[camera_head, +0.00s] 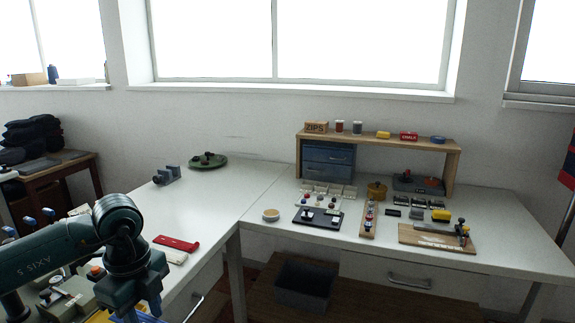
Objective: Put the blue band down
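My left arm comes in from the lower left, and its gripper (138,306) points down at the bottom edge of the view. A small piece of blue (134,318), perhaps the blue band, shows right under the gripper, cut off by the frame edge. The fingertips are mostly hidden, so I cannot tell whether they are shut on it. A red band (176,243) and a whitish band (171,256) lie on the left table (205,205), right of my gripper. My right gripper is not in view.
Grey-green equipment (66,295) stands beside my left arm. A grey-blue fixture (167,175) and a round green tray (208,161) sit at the back. The right table holds a blue drawer unit (327,160), a shelf and small trays. The middle of the left table is clear.

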